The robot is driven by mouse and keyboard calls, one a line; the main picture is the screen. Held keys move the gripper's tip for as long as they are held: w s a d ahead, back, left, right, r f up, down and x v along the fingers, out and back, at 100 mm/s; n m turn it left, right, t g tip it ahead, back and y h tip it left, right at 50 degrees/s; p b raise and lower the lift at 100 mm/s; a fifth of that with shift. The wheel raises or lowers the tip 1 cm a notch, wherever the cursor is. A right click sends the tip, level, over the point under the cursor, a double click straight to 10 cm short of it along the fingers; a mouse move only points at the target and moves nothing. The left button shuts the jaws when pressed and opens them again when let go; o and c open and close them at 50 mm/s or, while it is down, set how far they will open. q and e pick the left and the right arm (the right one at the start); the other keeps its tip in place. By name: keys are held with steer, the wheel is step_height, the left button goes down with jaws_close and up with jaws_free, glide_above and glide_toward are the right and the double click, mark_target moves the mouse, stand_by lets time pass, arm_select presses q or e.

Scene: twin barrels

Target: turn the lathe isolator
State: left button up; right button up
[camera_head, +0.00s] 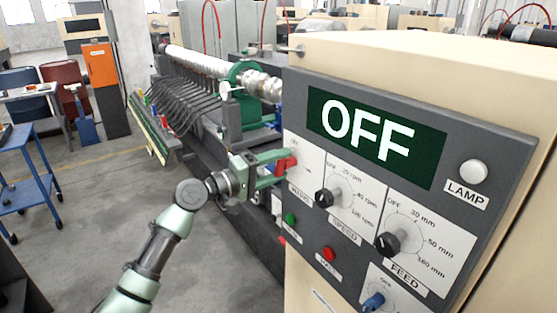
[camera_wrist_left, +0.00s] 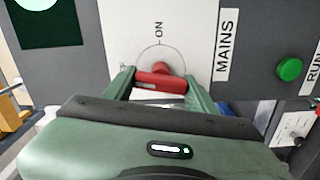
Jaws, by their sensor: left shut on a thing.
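The lathe isolator is a red knob (camera_head: 284,164) on a white plate marked MAINS at the left edge of the grey control panel (camera_head: 452,116). In the left wrist view the red knob (camera_wrist_left: 162,77) lies crosswise, below the ON mark, with part of it hidden by my fingers. My left gripper (camera_head: 277,168) reaches it from the left; its green fingers are shut on the knob, one on each side, as the left wrist view (camera_wrist_left: 160,88) shows. The display (camera_head: 375,137) reads OFF. My right gripper is not in view.
Speed knob (camera_head: 325,198), feed knob (camera_head: 388,243) and a blue knob (camera_head: 373,302) sit right of and below the isolator. A green button (camera_head: 291,218), red button (camera_head: 329,254) and pale lamp (camera_head: 473,171) are also on the panel. The lathe (camera_head: 215,75) stands behind.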

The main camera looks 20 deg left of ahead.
arm_select(q)
steer(key=shift+n+p, duration=0.6)
steer(key=shift+n, duration=0.5)
steer(key=o, duration=1.4)
steer(key=shift+c, duration=0.2)
steer(key=shift+f, duration=0.1)
steer(key=b+v, duration=0.3)
steer(key=v, duration=0.4)
steer(key=shift+s+a, duration=0.3)
